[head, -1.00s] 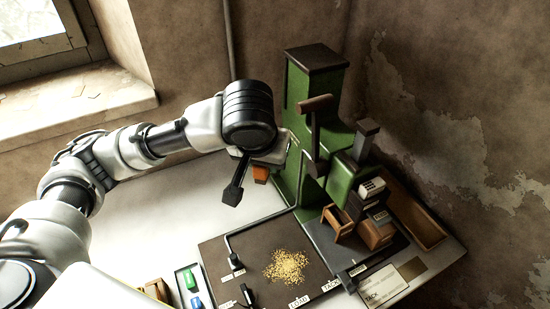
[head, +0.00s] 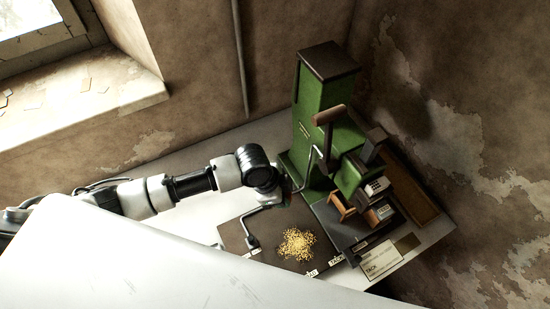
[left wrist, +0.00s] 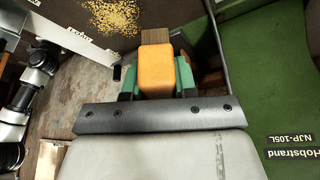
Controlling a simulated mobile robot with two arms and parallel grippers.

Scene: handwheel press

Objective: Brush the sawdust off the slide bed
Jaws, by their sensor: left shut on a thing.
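Yellow-brown sawdust (head: 297,244) lies in a loose heap on the dark slide bed (head: 236,236) of the green press (head: 325,100). The sawdust also shows in the left wrist view (left wrist: 112,14), at the top. My right gripper is not seen.
A crank with a brown grip (head: 329,115) sticks out from the press above the bed. A small wooden stand (head: 341,206) and a labelled card (head: 381,260) are to the right. A thin bent rod (head: 250,238) stands on the bed's left part. My own white body covers the lower left.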

